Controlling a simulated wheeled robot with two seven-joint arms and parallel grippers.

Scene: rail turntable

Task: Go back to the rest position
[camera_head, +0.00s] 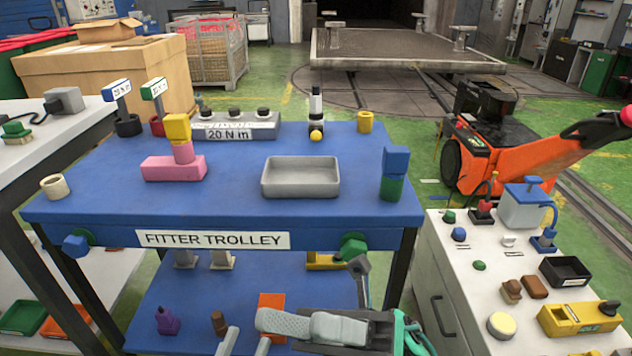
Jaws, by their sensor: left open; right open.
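My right gripper (318,326), grey with green parts behind it, shows at the bottom edge, in front of the lower shelf. It is open, and I see nothing held in it. My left gripper is not clearly visible. The blue fitter trolley (232,185) stands ahead, and its top is clear of my gripper. On it are a pink block (174,169) with a yellow block (177,127) stacked above, an empty grey tray (300,190), and a blue block (396,159) on a green one (391,188).
A grey cabinet (440,290) with small parts and a yellow tool (580,318) stands close at right. A white bench (55,140) is at left. The lower shelf (190,290) holds several items, partly hidden. An orange pallet truck (520,160) stands behind the cabinet.

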